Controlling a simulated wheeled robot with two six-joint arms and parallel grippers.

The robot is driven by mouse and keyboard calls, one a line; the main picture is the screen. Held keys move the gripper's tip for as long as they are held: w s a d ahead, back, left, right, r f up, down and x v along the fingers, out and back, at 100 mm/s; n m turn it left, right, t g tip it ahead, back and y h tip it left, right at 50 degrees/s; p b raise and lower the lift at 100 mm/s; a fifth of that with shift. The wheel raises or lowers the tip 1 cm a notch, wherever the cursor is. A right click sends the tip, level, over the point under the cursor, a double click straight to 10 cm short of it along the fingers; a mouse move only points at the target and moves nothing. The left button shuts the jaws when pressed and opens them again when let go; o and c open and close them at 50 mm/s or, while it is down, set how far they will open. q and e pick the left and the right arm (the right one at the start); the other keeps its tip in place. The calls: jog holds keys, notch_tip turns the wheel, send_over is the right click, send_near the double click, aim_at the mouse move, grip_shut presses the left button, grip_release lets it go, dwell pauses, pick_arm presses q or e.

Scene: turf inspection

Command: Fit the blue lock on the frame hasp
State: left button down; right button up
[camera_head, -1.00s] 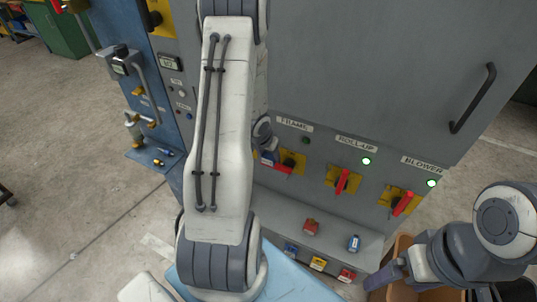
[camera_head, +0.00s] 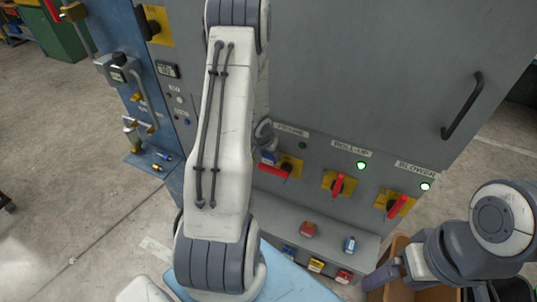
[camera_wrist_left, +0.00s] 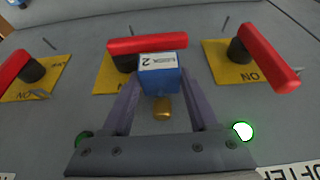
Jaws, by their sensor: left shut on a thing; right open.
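The blue lock (camera_wrist_left: 160,80), with a white label reading 2 and a brass-coloured end, is between the two fingers of my left gripper (camera_wrist_left: 160,92) in the left wrist view. It is right by the red handle (camera_wrist_left: 147,43) of a yellow plate; contact cannot be told. In the head view a bit of blue (camera_head: 268,157) shows beside the frame switch (camera_head: 288,167), whose red handle lies nearly level. My left arm hides most of that gripper there. The hasp itself is not clearly visible. My right gripper (camera_head: 383,277) is open at lower right.
The roll-up switch (camera_head: 338,185) and blower switch (camera_head: 394,203) stand to the right, under lit green lamps. A red lock (camera_head: 308,229) and another blue lock (camera_head: 349,244) sit on the ledge below. A brown bin (camera_head: 396,246) is at lower right.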

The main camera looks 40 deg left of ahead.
pick_arm(q)
jog(key=shift+w+a+r+p, duration=0.1)
jog(key=shift+w+p, duration=0.25)
jog(key=shift+w, duration=0.1)
jog(key=shift+c, duration=0.4)
grip_release()
jog(key=a+p+v, duration=0.1)
jog(key=p+v, duration=0.3)
jog(key=v, duration=0.6)
jog(key=shift+s+d+r, duration=0.15)
jog(key=shift+d, duration=0.35)
